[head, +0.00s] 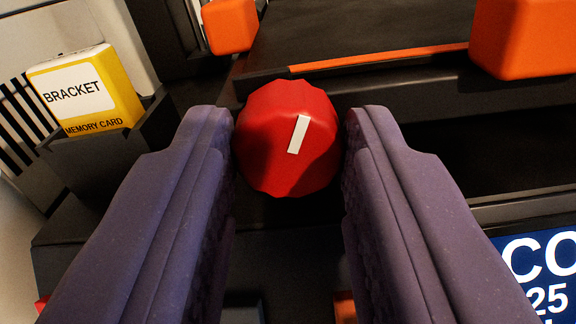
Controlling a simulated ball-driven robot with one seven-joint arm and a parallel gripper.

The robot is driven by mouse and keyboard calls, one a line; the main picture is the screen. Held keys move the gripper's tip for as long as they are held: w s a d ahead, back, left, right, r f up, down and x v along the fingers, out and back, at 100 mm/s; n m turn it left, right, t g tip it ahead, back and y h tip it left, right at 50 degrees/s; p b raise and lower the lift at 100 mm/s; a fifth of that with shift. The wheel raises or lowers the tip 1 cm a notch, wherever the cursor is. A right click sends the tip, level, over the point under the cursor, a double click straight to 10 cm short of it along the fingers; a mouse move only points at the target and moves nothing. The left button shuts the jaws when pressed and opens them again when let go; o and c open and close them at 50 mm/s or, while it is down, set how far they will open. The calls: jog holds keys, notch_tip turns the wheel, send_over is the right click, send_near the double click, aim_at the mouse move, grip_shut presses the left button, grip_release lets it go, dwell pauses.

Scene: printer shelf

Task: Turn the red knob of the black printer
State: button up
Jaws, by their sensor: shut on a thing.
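The red knob (270,150) is at the upper middle of the head view. It is round with a scalloped edge, and its face has a white marker line tilted a little right of upright. The black printer (370,30) surrounds it, with a dark body and an orange strip above the knob. My gripper (290,150) has two purple fingers, one on the left and one on the right of the knob. The gripper is shut on the knob's sides. The finger tips partly hide the knob's edges.
A yellow box labelled BRACKET and MEMORY CARD (85,90) sits in a dark holder at left. Orange blocks stand at the top middle (230,25) and top right (525,38). A blue label with white letters (540,275) is at lower right. A dark recess lies right of the knob.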

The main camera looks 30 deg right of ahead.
jog(key=m+b, duration=0.2)
jog(key=shift+f+m+b, duration=0.2)
jog(key=shift+m+b, duration=0.2)
jog(key=shift+r+m+b, duration=0.1)
jog(key=shift+m+b, duration=0.65)
jog(key=shift+m, duration=0.05)
jog(key=o, duration=1)
jog(key=shift+o, duration=0.2)
